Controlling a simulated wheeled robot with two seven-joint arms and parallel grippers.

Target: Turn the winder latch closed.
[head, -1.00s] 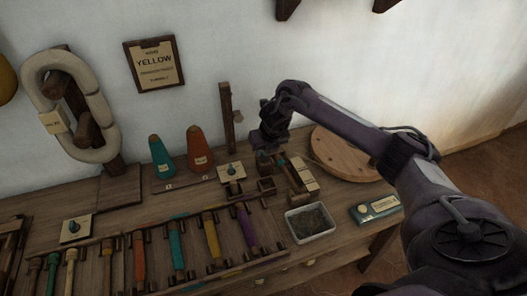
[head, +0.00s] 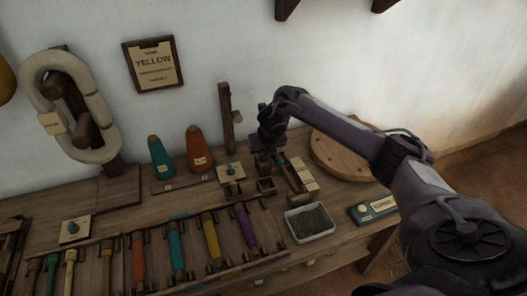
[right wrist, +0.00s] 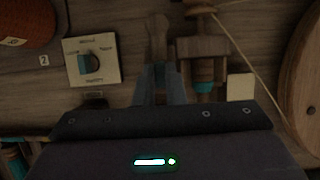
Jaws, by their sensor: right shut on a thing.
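The winder (right wrist: 205,48) is a wooden block with a teal bobbin on the bench; in the head view it is partly behind my right gripper (head: 266,148). The winder latch (right wrist: 158,38) looks like a short wooden lever with a rounded end, just left of the winder block in the right wrist view. My right gripper (right wrist: 160,85) points down and is shut on the latch, its lower part between the fingers. How far the latch is turned is hard to tell. My left gripper is not in view.
A dial plate (right wrist: 92,60) lies left of the latch. An orange cone (head: 199,148) and a teal cone (head: 161,157) stand behind. A round wooden disc (head: 345,152) is to the right. A grey tray (head: 310,224) and a small box (head: 374,209) sit in front.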

